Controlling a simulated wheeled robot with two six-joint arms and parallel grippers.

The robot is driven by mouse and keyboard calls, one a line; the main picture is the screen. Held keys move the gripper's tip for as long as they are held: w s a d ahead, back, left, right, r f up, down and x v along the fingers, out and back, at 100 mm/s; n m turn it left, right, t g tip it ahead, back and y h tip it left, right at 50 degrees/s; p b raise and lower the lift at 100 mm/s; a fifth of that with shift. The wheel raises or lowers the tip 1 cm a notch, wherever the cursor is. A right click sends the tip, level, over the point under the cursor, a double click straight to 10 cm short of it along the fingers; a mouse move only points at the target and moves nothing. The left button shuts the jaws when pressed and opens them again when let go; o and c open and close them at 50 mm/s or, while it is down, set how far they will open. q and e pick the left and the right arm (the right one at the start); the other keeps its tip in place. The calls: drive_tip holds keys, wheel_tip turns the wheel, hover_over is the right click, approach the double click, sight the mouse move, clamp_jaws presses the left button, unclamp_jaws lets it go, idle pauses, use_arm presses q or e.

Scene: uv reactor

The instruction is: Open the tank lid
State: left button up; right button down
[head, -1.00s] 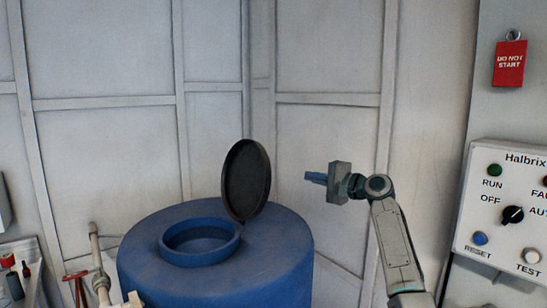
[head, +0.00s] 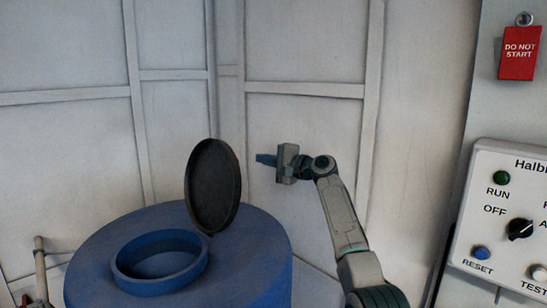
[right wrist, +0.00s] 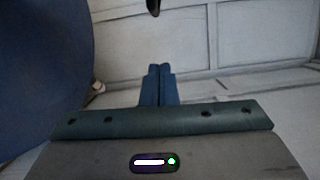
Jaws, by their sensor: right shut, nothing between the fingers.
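The blue tank (head: 250,255) stands at the lower left of the head view. Its round raised opening (head: 160,262) is uncovered. The dark round tank lid (head: 213,187) stands upright at the right rear side of the opening, tilted back. My right gripper (head: 262,159) is to the right of the lid, apart from it, with its blue fingers shut and empty, pointing left. In the right wrist view the fingers (right wrist: 160,82) are together, with the blue tank wall at the left. A small dark piece at the top edge there cannot be made out. My left gripper is not in view.
A control panel (head: 500,215) with buttons and a knob is on the right. A red "DO NOT START" tag (head: 519,52) hangs above it. Pale panelled walls (head: 300,45) stand behind the tank. A pipe (head: 40,265) rises at the lower left.

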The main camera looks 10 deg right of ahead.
drive_tip(key=a+p, duration=0.3)
drive_tip(key=a, duration=0.3)
drive_tip(key=shift+w+a+p, duration=0.15)
drive_tip(key=shift+w+p, duration=0.05)
drive_tip(key=shift+p, duration=0.2)
